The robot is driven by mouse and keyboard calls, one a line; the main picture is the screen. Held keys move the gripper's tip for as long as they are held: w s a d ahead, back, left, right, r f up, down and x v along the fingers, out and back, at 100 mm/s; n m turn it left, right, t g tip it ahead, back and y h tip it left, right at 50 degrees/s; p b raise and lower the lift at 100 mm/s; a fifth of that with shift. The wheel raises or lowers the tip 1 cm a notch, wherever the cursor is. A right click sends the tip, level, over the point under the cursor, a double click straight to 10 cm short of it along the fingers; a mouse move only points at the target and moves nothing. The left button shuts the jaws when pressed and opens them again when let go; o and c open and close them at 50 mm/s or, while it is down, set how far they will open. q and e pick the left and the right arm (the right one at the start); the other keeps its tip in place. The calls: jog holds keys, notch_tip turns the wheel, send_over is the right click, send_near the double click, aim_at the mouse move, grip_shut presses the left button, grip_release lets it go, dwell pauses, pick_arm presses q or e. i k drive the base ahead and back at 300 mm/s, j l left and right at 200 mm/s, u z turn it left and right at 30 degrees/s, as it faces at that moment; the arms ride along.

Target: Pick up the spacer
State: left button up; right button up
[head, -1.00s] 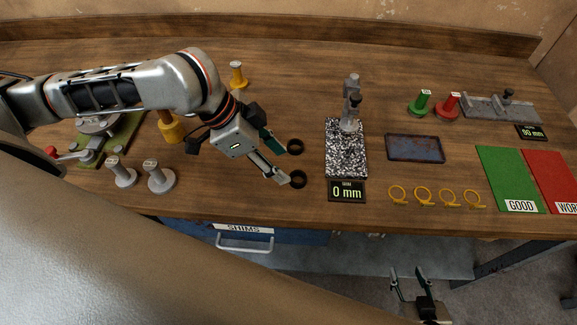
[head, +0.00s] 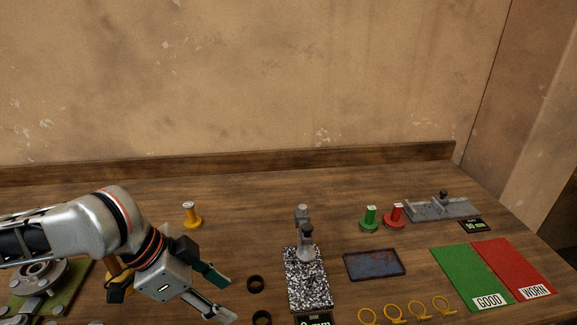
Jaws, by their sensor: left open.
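Two dark rings lie on the wooden bench in the head view, a far one (head: 255,289) and a near one (head: 262,319) partly cut off by the bottom edge. The spacer may be one of these, but I cannot tell which. My left gripper (head: 229,298) is just left of both rings, its fingers spread and pointing right, with nothing between them. A visible gap separates its fingertips from the rings. My right gripper is out of view.
A speckled gauge stand (head: 308,284) is right of the rings. A rusty tray (head: 375,264), several yellow rings (head: 419,309), green mat (head: 465,272) and red mat (head: 515,267) lie further right. A yellow flanged post (head: 191,217) stands behind my left gripper.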

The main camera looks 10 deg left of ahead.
aim_at(254, 278)
jog(key=k, duration=1)
